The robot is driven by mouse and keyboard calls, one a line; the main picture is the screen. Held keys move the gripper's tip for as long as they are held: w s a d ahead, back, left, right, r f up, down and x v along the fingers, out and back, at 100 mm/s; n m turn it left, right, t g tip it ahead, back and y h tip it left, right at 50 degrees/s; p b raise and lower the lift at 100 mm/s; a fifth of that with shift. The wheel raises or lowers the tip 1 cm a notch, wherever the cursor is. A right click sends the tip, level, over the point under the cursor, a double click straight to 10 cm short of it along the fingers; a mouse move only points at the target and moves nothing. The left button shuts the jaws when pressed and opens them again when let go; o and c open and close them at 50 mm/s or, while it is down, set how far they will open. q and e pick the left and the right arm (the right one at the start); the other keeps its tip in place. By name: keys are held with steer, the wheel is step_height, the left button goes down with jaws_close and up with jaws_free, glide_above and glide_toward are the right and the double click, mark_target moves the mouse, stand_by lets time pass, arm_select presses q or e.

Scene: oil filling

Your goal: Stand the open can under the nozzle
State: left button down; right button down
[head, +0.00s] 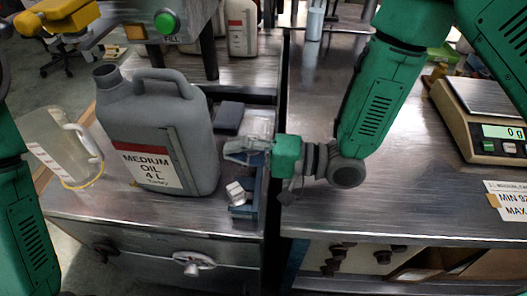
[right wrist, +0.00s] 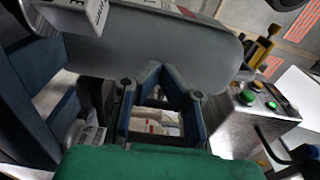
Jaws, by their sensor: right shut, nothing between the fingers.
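The grey can (head: 160,130), labelled "MEDIUM OIL 4 L", stands upright on the left metal cabinet top with its neck (head: 107,75) uncapped. Its grey side fills the upper middle of the right wrist view (right wrist: 150,55). My right gripper (head: 238,152) is shut and empty, just right of the can in the head view; its fingers (right wrist: 163,95) point at the can's side, and I cannot tell whether they touch. The dispenser (head: 150,28) with a green button overhangs behind the can; I cannot make out its nozzle. My left gripper is out of view; only my left arm shows.
A translucent jug (head: 62,148) stands left of the can, tilted in the picture. A small silver-white item (head: 236,192) sits in a blue holder close below my right gripper. A scale (head: 480,112) reading 0 g is at right. The middle bench top (head: 400,205) is clear.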

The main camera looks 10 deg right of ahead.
mark_target(208, 149)
steer(key=shift+x, duration=1.2)
steer(key=shift+w+a, duration=0.15)
steer(key=shift+a, duration=0.05)
steer(key=shift+w+d, duration=0.1)
steer(key=x, duration=0.2)
steer(key=shift+a+p, duration=0.3)
steer(key=shift+a, duration=0.05)
steer(key=shift+d, duration=0.1)
steer(key=shift+d, duration=0.1)
